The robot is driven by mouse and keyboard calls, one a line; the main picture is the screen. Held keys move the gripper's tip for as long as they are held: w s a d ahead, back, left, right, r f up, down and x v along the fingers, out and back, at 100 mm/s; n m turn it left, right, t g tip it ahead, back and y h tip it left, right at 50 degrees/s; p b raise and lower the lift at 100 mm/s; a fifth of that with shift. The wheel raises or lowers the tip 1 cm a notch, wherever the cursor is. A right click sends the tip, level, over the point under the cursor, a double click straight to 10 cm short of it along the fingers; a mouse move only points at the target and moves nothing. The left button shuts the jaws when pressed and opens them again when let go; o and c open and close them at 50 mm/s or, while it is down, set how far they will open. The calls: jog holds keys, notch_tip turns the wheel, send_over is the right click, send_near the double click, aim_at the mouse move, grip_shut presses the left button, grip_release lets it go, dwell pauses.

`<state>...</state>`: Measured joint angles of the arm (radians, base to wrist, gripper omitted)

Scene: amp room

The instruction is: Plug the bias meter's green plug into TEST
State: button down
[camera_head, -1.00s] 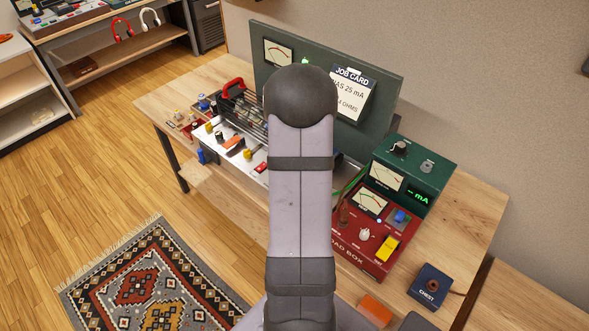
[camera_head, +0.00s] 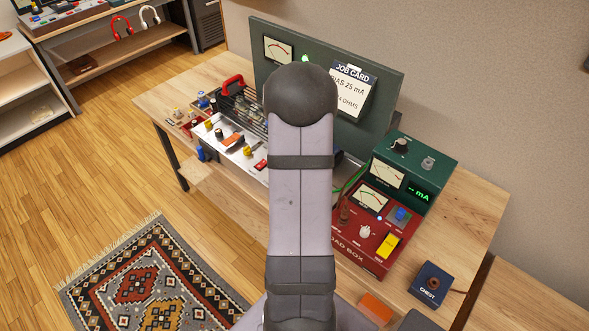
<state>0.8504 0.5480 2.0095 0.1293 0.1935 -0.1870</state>
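The green bias meter box (camera_head: 437,172) stands at the right of the bench, with a dial and a lit "mA" readout. A green cable (camera_head: 352,184) runs from near its left side and goes behind my arm. The green plug cannot be made out. The TEST socket is not readable in this view. A silver amp chassis (camera_head: 258,160) with knobs and tubes sits left of my arm, its right part hidden. My gripper is hidden behind my own arm, so its state and anything in it do not show.
A red load box (camera_head: 370,238) stands in front of the meter. A dark green panel (camera_head: 383,72) with a job card (camera_head: 352,92) stands at the back. Bare bench (camera_head: 470,215) lies at right.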

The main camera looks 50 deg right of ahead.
jog(key=shift+f+b, duration=1.5)
jog(key=shift+f, duration=0.25)
dwell(1.8)
jog(key=c, duration=1.6)
grip_release()
jog(key=shift+r, duration=0.1)
jog(key=shift+b+v, duration=0.7)
jog(key=shift+v, duration=2.9)
